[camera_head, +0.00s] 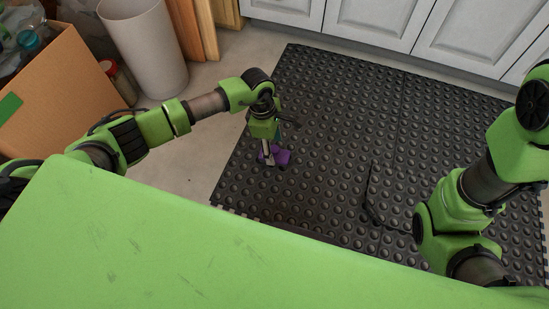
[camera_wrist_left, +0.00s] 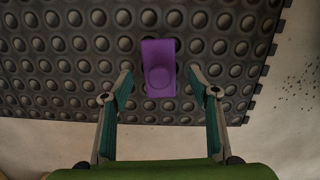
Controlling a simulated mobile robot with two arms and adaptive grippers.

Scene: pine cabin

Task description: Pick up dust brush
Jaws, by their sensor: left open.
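The dust brush appears as a purple object (camera_head: 283,157) on the black studded mat. In the left wrist view my left gripper (camera_wrist_left: 160,84) is open, with one finger on each side of the brush's near end and gaps between. My right arm is at the right, but its gripper cannot be made out.
The black mat (camera_head: 330,110) covers much of the floor and is otherwise mostly clear. White cabinets (camera_head: 375,20) line the back. A cardboard box (camera_head: 60,90) with items, a white bin (camera_head: 145,45) and wooden boards (camera_head: 190,25) stand at the left.

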